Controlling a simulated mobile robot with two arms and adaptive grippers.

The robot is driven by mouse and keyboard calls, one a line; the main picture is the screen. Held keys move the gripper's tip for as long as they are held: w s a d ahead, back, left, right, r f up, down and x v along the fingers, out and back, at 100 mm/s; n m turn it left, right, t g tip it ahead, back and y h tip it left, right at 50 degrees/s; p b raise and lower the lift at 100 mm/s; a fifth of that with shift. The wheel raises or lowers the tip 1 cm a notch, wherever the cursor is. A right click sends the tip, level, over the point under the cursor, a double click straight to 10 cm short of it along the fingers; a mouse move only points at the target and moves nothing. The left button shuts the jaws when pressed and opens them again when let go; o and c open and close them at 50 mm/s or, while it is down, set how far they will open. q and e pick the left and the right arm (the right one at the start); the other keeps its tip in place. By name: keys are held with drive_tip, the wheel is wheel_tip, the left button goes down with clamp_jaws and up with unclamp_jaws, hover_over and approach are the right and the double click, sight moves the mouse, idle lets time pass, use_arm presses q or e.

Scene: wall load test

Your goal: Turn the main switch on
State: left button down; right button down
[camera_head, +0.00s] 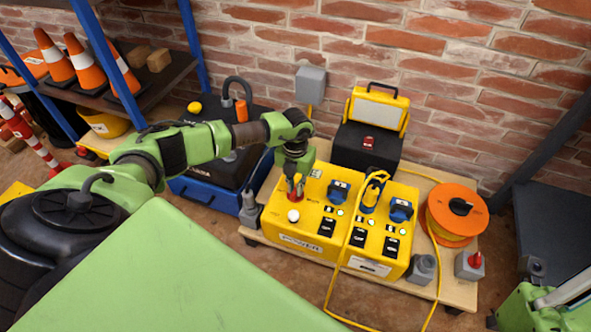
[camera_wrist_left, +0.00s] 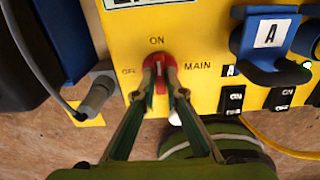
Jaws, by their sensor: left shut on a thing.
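The main switch is a red rotary knob (camera_wrist_left: 160,70) on the yellow power box (camera_head: 318,235). In the left wrist view, ON is printed above it, OFF to its left and MAIN to its right. My left gripper (camera_wrist_left: 160,76) is shut on the knob, with one finger on each side of its raised grip. The grip and its pale mark look roughly upright in that view, in line with ON. In the head view the left gripper (camera_head: 295,187) reaches down onto the box's left end, hiding most of the knob.
Blue sockets (camera_head: 401,210) and black rocker switches (camera_head: 358,237) sit right of the knob. A yellow cable (camera_head: 352,240) crosses the box. An orange cable reel (camera_head: 455,212) stands to the right, a work lamp (camera_head: 377,108) behind.

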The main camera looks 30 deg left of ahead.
sight(295, 190)
use_arm(q)
drive_tip(key=c, duration=2.1)
unclamp_jaws()
wheel_tip(295, 190, up, 12)
